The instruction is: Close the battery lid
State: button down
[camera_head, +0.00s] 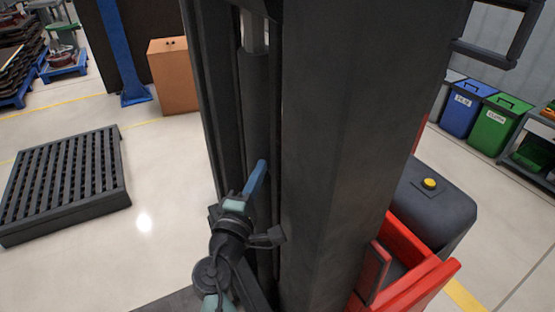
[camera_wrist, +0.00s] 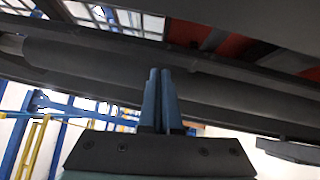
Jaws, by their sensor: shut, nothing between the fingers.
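My gripper (camera_head: 260,172) is at the lower middle of the head view, close to a tall dark upright with a grey cylinder. Its blue fingers point upward and are together, with nothing between them. In the wrist view my gripper (camera_wrist: 160,82) is shut below a dark horizontal cylinder and beams; I cannot tell whether it touches them. No part can be clearly made out as the battery lid. At the right, behind the upright, are a red open-topped housing (camera_head: 432,278) and a dark rounded block (camera_head: 440,208) with a yellow knob (camera_head: 429,183). The upright hides part of them.
The broad dark upright (camera_head: 345,130) blocks the middle of the head view. A dark slatted pallet (camera_head: 66,185) lies at the left. A brown cabinet (camera_head: 176,75) and a blue post (camera_head: 120,50) stand behind. Blue (camera_head: 466,108) and green (camera_head: 498,125) bins stand right.

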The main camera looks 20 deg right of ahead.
aim_at(289, 155)
jog(key=shift+w+d+r+p, duration=0.15)
jog(key=shift+w+d, duration=0.1)
jog(key=shift+d, duration=0.5)
jog(key=shift+w+d+r+p, duration=0.15)
jog(key=shift+w+d, duration=0.1)
jog(key=shift+d, duration=0.5)
jog(key=shift+w+d+r+p, duration=0.15)
jog(key=shift+w+d, duration=0.1)
jog(key=shift+d, duration=0.5)
jog(key=shift+f, duration=0.1)
jog(key=shift+w+d+r, duration=0.15)
jog(key=shift+d+r, duration=0.05)
jog(key=shift+d, duration=0.5)
jog(key=shift+w+d+r, duration=0.1)
jog(key=shift+d+r, duration=0.1)
jog(key=shift+d, duration=0.5)
